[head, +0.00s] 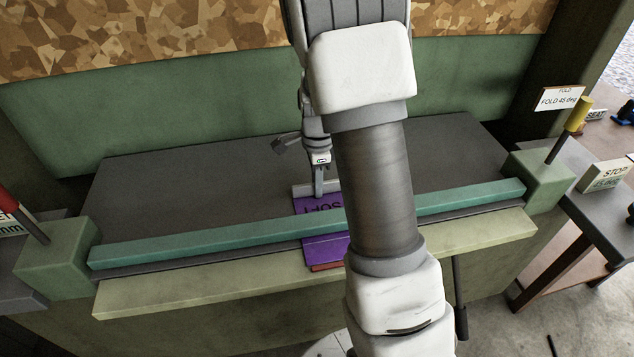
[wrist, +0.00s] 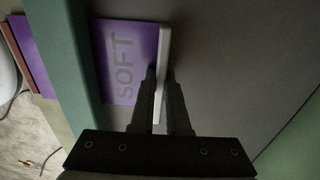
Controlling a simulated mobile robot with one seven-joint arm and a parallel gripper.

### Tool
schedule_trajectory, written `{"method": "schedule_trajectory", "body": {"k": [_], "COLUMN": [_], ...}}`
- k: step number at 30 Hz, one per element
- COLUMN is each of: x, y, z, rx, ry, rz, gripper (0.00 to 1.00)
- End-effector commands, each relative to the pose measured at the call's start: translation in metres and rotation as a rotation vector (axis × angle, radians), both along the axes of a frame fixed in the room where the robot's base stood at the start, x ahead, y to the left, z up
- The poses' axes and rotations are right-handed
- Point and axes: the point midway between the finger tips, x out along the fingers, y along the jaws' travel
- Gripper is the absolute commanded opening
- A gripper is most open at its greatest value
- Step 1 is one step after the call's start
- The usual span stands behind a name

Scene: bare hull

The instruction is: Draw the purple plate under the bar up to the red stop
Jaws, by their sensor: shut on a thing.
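The purple plate (head: 325,247), marked "SOFT", lies flat on the dark bed and passes under the teal bar (head: 200,244). It shows on both sides of the bar, also in the wrist view (wrist: 125,60). A pale upright lip (wrist: 163,45) runs along its back edge. My gripper (head: 319,192) is behind the bar, shut on this lip, with one finger on each side in the wrist view (wrist: 161,78). A red strip (head: 327,267), apparently the stop, lies at the plate's front end; whether they touch I cannot tell. My arm hides part of the plate and bar.
Green end blocks (head: 58,251) carry the bar, with a red-handled lever at left and a yellow-handled lever (head: 578,115) at right. A pale green ledge (head: 200,288) runs in front. The dark bed (head: 200,185) is clear beside the plate. A green wall stands behind.

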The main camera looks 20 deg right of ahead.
Motion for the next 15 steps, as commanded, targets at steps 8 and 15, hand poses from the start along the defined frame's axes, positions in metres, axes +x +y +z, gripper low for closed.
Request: {"method": "schedule_trajectory", "body": {"k": [8,15], "x": [-0.0039,-0.0038], "y": [0.0009,0.0009], "z": [0.0004,0.0000], "rx": [0.000,0.000], "ry": [-0.001,0.000], "rz": [0.000,0.000], "gripper": [0.00,0.49]}}
